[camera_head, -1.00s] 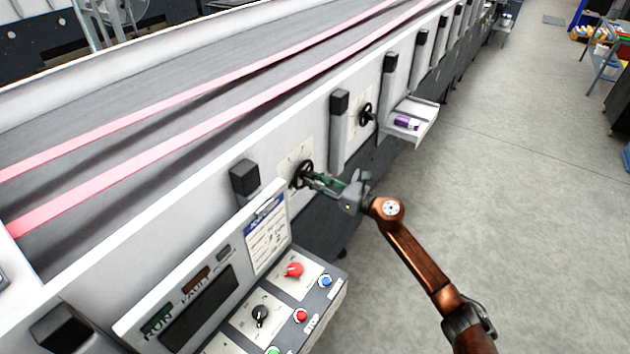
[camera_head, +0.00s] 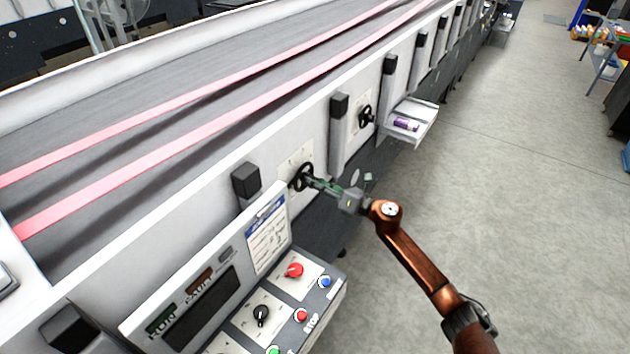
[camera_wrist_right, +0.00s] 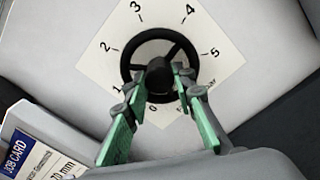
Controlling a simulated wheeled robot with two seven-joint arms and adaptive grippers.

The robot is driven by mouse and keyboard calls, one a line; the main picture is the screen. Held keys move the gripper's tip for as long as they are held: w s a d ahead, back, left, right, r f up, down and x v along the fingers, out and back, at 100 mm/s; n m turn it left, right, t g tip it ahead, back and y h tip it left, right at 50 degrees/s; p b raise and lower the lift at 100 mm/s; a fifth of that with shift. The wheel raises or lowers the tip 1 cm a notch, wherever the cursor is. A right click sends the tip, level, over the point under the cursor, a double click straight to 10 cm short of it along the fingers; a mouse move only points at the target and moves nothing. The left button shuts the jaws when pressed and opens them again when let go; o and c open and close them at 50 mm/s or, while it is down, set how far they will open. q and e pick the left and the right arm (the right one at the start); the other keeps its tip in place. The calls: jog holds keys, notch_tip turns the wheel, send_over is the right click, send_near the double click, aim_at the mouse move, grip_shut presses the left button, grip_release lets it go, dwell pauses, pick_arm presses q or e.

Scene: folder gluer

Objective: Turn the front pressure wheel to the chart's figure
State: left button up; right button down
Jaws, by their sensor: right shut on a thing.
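The front pressure wheel (camera_head: 300,176) is a black spoked handwheel on the machine's white side panel. In the right wrist view the wheel (camera_wrist_right: 150,38) sits over a pale dial plate (camera_wrist_right: 112,68) numbered 0 to 5. My right gripper (camera_head: 312,182) has its green-padded fingers (camera_wrist_right: 167,76) shut on the wheel around its dark central part. The fingers hide the lower part of the wheel and some of the print below it. A job card (camera_head: 267,236) is on the control panel; its figures are too small or cut off to read fully. My left gripper is not in view.
The control panel (camera_head: 205,280) with buttons and knobs juts out near the wheel. A second black handwheel (camera_head: 366,116) and a small shelf (camera_head: 418,125) with a purple item lie farther along the machine. The floor (camera_head: 480,200) at right is clear.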

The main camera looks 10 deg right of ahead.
jog(key=m+p, duration=1.6)
jog(key=m, duration=1.9)
jog(key=shift+d+r, duration=0.1)
jog(key=shift+d, duration=0.05)
jog(key=shift+m, duration=0.3)
jog(key=c, duration=1.6)
grip_release()
